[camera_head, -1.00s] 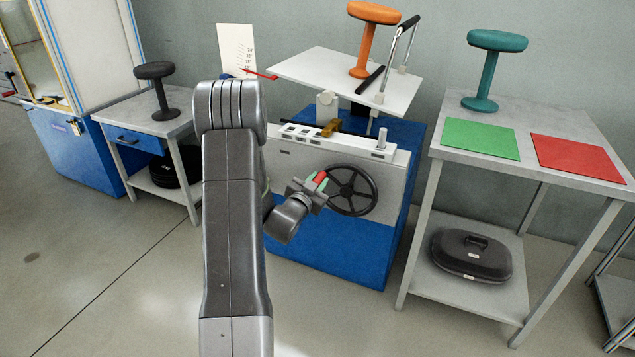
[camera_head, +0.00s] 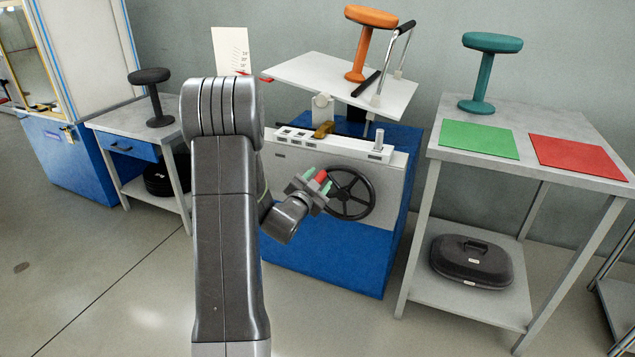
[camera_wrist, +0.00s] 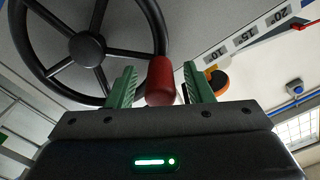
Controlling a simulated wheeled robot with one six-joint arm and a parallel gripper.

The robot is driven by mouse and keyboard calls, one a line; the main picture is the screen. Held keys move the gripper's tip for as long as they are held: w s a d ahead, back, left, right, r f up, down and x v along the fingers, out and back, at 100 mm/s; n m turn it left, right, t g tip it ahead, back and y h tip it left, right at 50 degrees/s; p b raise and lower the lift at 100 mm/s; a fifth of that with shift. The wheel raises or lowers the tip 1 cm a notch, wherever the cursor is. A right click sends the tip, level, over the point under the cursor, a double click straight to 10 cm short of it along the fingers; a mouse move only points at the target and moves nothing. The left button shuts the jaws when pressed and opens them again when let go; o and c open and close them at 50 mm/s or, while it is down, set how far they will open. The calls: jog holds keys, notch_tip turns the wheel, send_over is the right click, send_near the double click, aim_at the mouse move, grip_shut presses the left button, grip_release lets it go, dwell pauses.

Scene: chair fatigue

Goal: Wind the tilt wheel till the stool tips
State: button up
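The dark spoked tilt wheel (camera_head: 350,193) is on the front of the grey and blue test rig. Its red knob (camera_head: 320,176) is at the rim's upper left and also shows in the wrist view (camera_wrist: 160,84). My gripper (camera_head: 317,180) is open around the knob. In the wrist view its green fingers (camera_wrist: 160,86) stand either side of the knob, the right one with a visible gap. The orange stool (camera_head: 362,45) stands on the white platform (camera_head: 315,77), which is tilted, and the stool leans with it. A scale card (camera_head: 231,48) has a red pointer (camera_head: 243,73).
A table at right holds a teal stool (camera_head: 482,72), a green mat (camera_head: 478,139) and a red mat (camera_head: 580,157), with a black case (camera_head: 471,262) below. A dark stool (camera_head: 155,98) stands on the left table. My arm hides part of the rig's left side.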

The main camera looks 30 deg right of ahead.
jog(key=p+v, duration=0.1)
jog(key=v, duration=1.3)
jog(key=shift+d, duration=0.1)
jog(key=x, duration=1.4)
jog(key=shift+b, duration=0.35)
jog(key=shift+w+f, duration=0.1)
jog(key=shift+a, duration=0.25)
